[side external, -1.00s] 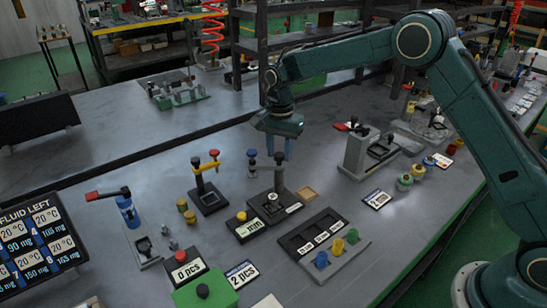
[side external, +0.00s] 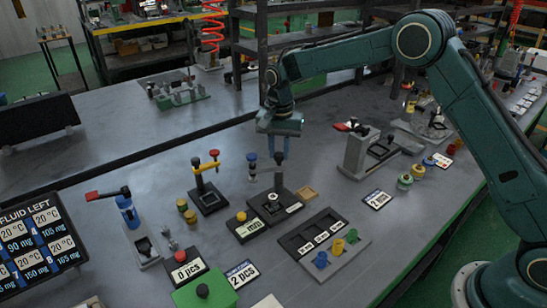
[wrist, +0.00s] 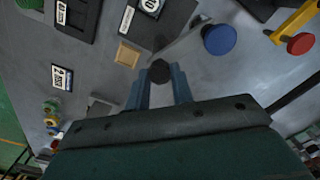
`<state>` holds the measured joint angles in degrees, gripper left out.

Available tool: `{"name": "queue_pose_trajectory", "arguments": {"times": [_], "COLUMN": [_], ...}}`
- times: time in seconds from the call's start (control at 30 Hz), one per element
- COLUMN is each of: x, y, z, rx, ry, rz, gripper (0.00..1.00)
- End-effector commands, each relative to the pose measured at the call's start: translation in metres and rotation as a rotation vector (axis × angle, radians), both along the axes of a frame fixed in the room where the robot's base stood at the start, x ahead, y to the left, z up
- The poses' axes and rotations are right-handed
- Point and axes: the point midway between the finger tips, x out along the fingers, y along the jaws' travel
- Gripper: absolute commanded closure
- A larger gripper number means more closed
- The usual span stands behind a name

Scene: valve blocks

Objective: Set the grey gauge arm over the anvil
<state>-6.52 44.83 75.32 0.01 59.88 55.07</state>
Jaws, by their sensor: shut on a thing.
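My gripper (side external: 278,152) is shut on the black knob (wrist: 160,71) of the gauge, with one finger on each side of it. In the wrist view the grey gauge arm (wrist: 184,44) runs from beside this knob toward the upper right. In the side view the gauge's dark grey upright (side external: 280,176) stands below my fingers. The pale anvil (side external: 273,197) is on the black base (side external: 266,209) at its foot. The anvil is not clear in the wrist view, and the side view does not show whether the arm lies over it.
A blue-topped post (side external: 252,163) stands just left of the gauge. A stand with a yellow arm and red knob (side external: 207,165) is farther left. A small wooden tray (side external: 305,193) lies to the right. A dark tray with labels (side external: 313,232) is in front.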

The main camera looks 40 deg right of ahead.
Motion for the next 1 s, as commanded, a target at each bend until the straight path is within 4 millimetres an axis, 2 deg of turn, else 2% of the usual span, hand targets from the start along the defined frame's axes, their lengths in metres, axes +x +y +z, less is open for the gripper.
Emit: {"name": "queue_pose_trajectory", "arguments": {"times": [1.0], "x": [0.0004], "y": [-0.0002], "z": [0.0017], "rx": [0.0], "ry": [-0.002], "rz": [0.94], "gripper": [1.0]}}
